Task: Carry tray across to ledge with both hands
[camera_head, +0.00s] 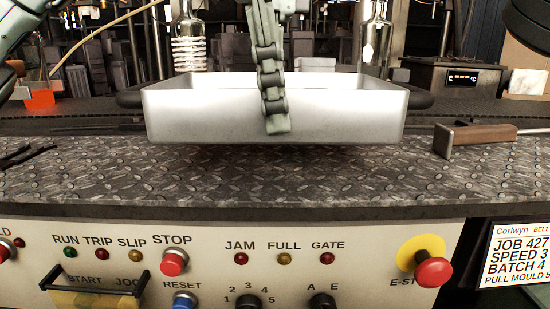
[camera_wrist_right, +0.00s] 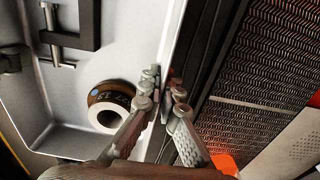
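The silver tray (camera_head: 200,115) stands at the middle of the head view, over the dark tread-plate belt, with a dark handle at its left and right ends. The tray floor (camera_wrist_right: 110,60) carries a dark bracket with a silver bar (camera_wrist_right: 68,40) and a brown-rimmed ring (camera_wrist_right: 108,107).
A brown-handled tool (camera_head: 485,135) lies on the belt to the right of the tray. The control panel (camera_head: 210,265) with lamps and a red E-stop (camera_head: 433,272) runs along the front. Glass cylinders (camera_head: 188,40) stand behind.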

